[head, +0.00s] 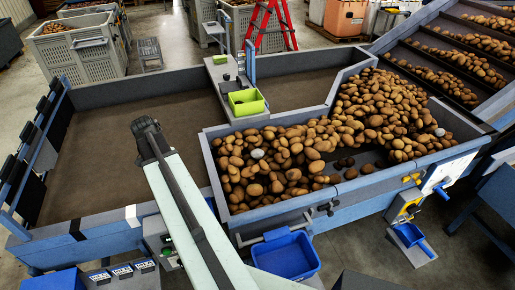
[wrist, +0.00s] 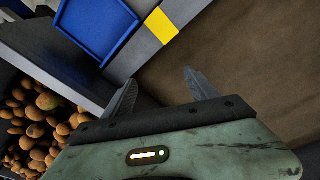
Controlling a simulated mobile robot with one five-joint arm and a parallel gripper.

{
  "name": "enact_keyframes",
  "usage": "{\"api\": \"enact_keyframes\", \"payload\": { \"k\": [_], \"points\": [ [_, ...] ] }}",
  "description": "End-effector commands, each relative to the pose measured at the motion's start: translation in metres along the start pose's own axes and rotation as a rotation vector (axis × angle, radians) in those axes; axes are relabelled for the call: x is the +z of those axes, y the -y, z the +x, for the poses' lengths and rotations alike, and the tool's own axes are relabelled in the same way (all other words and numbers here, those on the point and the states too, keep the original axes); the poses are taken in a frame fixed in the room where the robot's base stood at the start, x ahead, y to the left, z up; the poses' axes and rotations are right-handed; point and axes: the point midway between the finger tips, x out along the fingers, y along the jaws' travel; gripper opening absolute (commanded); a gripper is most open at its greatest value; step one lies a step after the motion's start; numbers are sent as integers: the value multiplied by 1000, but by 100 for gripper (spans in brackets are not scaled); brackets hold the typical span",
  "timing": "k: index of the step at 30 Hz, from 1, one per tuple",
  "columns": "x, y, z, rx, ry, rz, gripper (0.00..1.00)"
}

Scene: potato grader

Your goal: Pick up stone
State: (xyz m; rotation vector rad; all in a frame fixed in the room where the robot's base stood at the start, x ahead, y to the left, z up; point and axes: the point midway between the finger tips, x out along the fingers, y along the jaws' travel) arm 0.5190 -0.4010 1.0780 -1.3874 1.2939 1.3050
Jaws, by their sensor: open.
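A pale grey stone (head: 257,154) lies on the heap of brown potatoes (head: 290,145) in the front part of the grader, near its left end. A second greyish stone (head: 439,132) lies on the potatoes at the far right. My gripper (head: 145,127) is up over the empty brown belt, left of the potatoes and apart from both stones. In the wrist view my gripper (wrist: 159,78) has its two fingers spread with nothing between them. Potatoes (wrist: 35,125) show at lower left there; I cannot make out a stone among them.
The brown belt (head: 120,130) on the left is bare inside blue-grey walls. A green tray (head: 246,102) sits on the divider beside the potatoes. A blue bin (head: 287,257) hangs at the front. Sloping potato conveyors (head: 460,60) rise at the right. A red ladder (head: 270,22) stands behind.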

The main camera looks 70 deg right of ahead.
Motion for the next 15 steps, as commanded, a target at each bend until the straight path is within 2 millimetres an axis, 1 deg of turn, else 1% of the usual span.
{"api": "enact_keyframes", "payload": {
  "k": [1,2,3,5,6,9,10,12,15],
  "points": [
    [-56,-42,-3,24,-10,189,67],
    [-80,-66,-1,37,-16,295,67],
    [-107,-98,2,54,-26,421,67],
    [-140,-142,4,75,-38,586,67],
    [-158,-170,6,89,-47,684,67],
    [-190,-228,9,115,-66,882,67],
    [-196,-242,10,121,-71,925,67],
    [-205,-262,12,129,-78,992,67],
    [-209,-274,13,134,-83,1030,67]
  ]
}}
